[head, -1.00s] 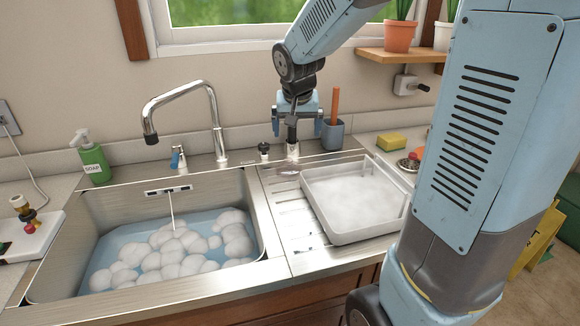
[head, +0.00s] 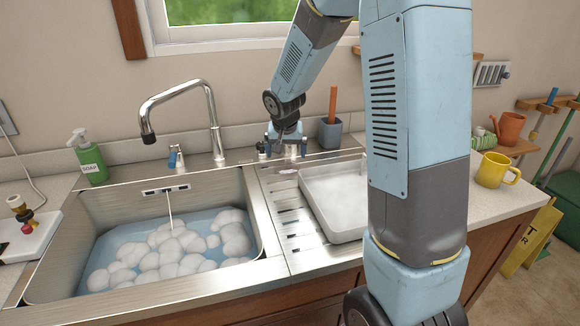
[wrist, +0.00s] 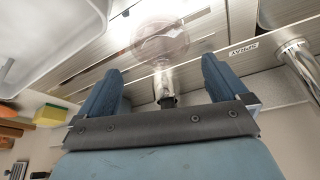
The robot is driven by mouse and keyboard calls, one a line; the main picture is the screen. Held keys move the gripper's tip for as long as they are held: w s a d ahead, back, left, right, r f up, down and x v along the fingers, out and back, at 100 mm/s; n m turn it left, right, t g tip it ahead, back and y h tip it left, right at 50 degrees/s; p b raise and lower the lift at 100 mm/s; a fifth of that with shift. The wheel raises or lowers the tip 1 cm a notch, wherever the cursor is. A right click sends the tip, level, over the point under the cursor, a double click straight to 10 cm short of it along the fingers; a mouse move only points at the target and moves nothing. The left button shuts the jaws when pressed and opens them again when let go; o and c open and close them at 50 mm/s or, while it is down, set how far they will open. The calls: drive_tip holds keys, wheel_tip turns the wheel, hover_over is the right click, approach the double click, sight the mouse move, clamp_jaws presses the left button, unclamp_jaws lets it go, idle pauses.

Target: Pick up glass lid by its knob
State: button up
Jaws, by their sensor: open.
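A clear, faintly pink round piece, which looks like the glass lid (wrist: 160,40), lies in front of my fingers in the wrist view. A narrow metallic piece with a dark end (wrist: 166,98) sits between the fingers. I cannot tell whether it is the lid's knob or a separate fitting. My gripper (wrist: 160,66) is open, with one blue finger on each side. In the head view my gripper (head: 287,154) is low at the back of the drainboard, right of the faucet. Its fingertips are hard to make out there.
The faucet (head: 215,120) stands left of my gripper. A grey cup with an orange handle (head: 331,132) stands just right. A white tray (head: 322,208) rests on the drainboard. The sink (head: 265,215) holds white balls in water. A yellow mug (head: 497,170) stands right.

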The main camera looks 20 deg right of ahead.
sight(286, 159)
drive_tip(key=shift+w+x, duration=0.2)
drive_tip(key=shift+x, duration=2.8)
drive_tip(key=shift+r, duration=0.15)
drive_tip(key=shift+c, duration=0.3)
drive_tip(key=c, duration=0.6)
drive_tip(key=shift+c, duration=0.2)
